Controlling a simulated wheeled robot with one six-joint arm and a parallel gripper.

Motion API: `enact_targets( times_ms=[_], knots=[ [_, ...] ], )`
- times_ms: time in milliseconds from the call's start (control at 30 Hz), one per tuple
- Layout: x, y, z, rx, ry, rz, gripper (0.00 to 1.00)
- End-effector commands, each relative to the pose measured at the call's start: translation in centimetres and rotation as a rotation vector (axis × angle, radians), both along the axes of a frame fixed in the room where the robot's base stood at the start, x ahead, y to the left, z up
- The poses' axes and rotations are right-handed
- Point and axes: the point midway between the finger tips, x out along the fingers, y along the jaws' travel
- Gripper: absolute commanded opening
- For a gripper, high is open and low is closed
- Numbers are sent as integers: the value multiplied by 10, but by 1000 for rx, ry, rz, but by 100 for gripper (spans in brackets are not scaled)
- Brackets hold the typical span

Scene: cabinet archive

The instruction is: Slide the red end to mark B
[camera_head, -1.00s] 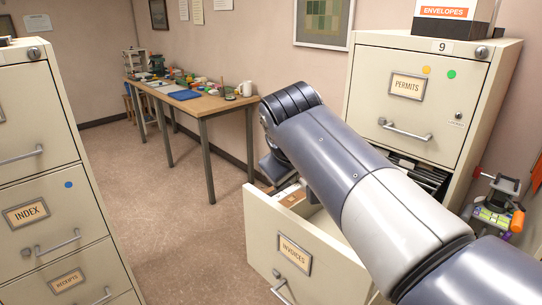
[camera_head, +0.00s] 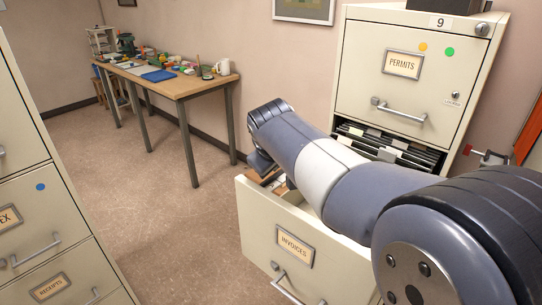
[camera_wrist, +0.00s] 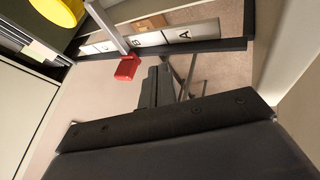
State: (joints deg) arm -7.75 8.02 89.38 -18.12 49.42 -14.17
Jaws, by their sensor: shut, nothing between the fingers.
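The red end (camera_wrist: 126,67) is a small red block on a pale metal bar (camera_wrist: 108,27) in the wrist view. The bar crosses a light label strip (camera_wrist: 205,31) with marks A (camera_wrist: 183,35), B (camera_wrist: 137,41) and C. The bar lies between C and B, and the red end sits just below the strip in the picture, nearer B's left side. My gripper (camera_wrist: 163,72) is shut and empty, to the right of the red end with a small gap between them. In the head view my arm hides most of the drawer's inside, and the red end cannot be made out.
The INVOICES drawer (camera_head: 285,262) stands open below the PERMITS drawer (camera_head: 395,75). Hanging files (camera_head: 385,145) show between them. Another cabinet (camera_head: 50,225) stands at left, with open floor (camera_head: 160,225) between. A yellow round thing (camera_wrist: 55,10) is at the wrist view's upper left.

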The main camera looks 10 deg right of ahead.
Motion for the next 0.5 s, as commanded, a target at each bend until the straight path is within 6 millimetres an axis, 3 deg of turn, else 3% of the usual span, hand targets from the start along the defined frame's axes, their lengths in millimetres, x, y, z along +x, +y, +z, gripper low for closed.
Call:
enact_targets(
  times_ms=[200,500],
  knots=[
    [14,-20,3,1,-1,-3,0],
    [16,-23,2,1,-2,0,0]
  ],
)
